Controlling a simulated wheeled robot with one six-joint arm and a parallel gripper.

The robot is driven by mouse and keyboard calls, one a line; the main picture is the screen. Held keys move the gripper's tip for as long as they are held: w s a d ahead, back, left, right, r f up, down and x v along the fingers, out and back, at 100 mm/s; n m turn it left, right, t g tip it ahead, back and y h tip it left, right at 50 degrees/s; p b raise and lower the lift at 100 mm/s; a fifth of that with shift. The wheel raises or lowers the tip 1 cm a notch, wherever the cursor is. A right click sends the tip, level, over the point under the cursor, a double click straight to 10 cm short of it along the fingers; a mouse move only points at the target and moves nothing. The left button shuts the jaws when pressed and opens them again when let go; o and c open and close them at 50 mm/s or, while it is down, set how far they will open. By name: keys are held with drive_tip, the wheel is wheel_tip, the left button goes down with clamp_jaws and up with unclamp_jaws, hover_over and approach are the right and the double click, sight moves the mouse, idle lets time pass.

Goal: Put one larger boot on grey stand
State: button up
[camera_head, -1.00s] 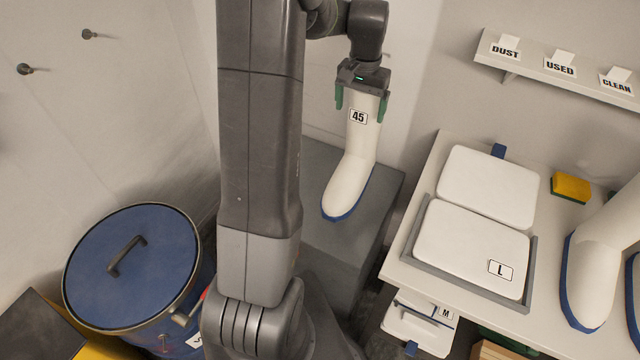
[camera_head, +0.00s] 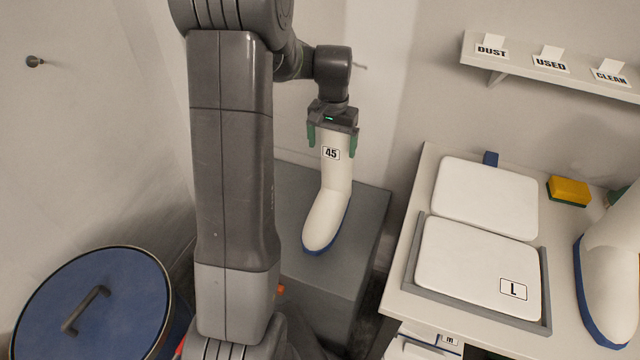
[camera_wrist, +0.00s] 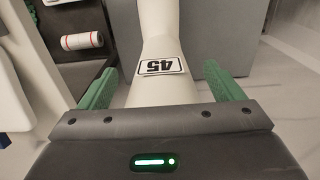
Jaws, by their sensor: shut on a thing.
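A white boot (camera_head: 330,190) with a blue sole and a "45" label is held upright by my gripper (camera_head: 332,138), which is shut on the top of its shaft. The wrist view shows the boot's label (camera_wrist: 162,66) between the green fingers (camera_wrist: 165,90). In the head view the boot appears over the top of the grey stand (camera_head: 362,215). I cannot tell whether its sole touches the stand. Another white boot (camera_head: 612,270) with a blue sole stands on the bench at the right, cut off by the picture edge.
The white bench (camera_head: 425,180) holds a grey tray with white pads, one marked L (camera_head: 475,265), and a yellow sponge (camera_head: 569,190). A labelled shelf (camera_head: 550,72) is above. A blue-lidded drum (camera_head: 120,290) stands at the lower left. My arm hides part of the stand's left side.

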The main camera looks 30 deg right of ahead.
drive_tip(key=shift+f, duration=3.5)
drive_tip(key=o, duration=1.8)
drive_tip(key=shift+f, duration=0.15)
drive_tip(key=shift+o, duration=0.2)
wheel_tip(320, 180, up, 12)
drive_tip(key=shift+r, duration=0.15)
